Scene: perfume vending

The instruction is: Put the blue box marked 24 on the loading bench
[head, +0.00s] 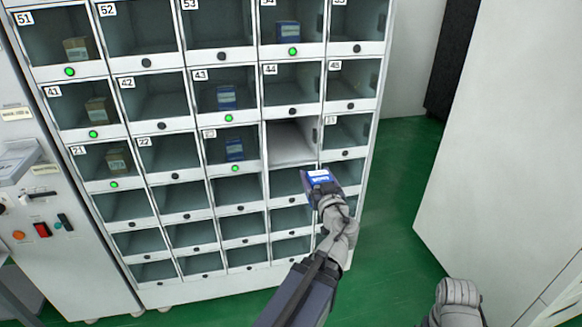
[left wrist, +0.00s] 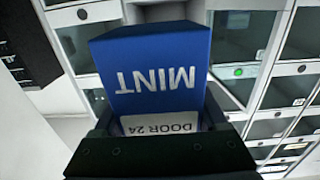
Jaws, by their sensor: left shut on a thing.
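My left gripper (head: 322,198) is shut on a blue box (head: 319,177) and holds it in front of the locker wall, below and right of an open compartment (head: 291,142). In the left wrist view the box (left wrist: 155,68) fills the middle, with "MINT" and a white "DOOR 24" label reading upside down. The gripper's dark jaws (left wrist: 158,145) are at its lower end. The open compartment shows a bare white surface and no box. My right gripper's fingers are not in view. I cannot make out a loading bench.
The locker wall (head: 206,62) has numbered compartments; several hold boxes and show green lights. A control panel (head: 40,232) stands at the left. A large white cabinet (head: 500,140) stands at the right. Green floor (head: 392,205) between it and the lockers is clear.

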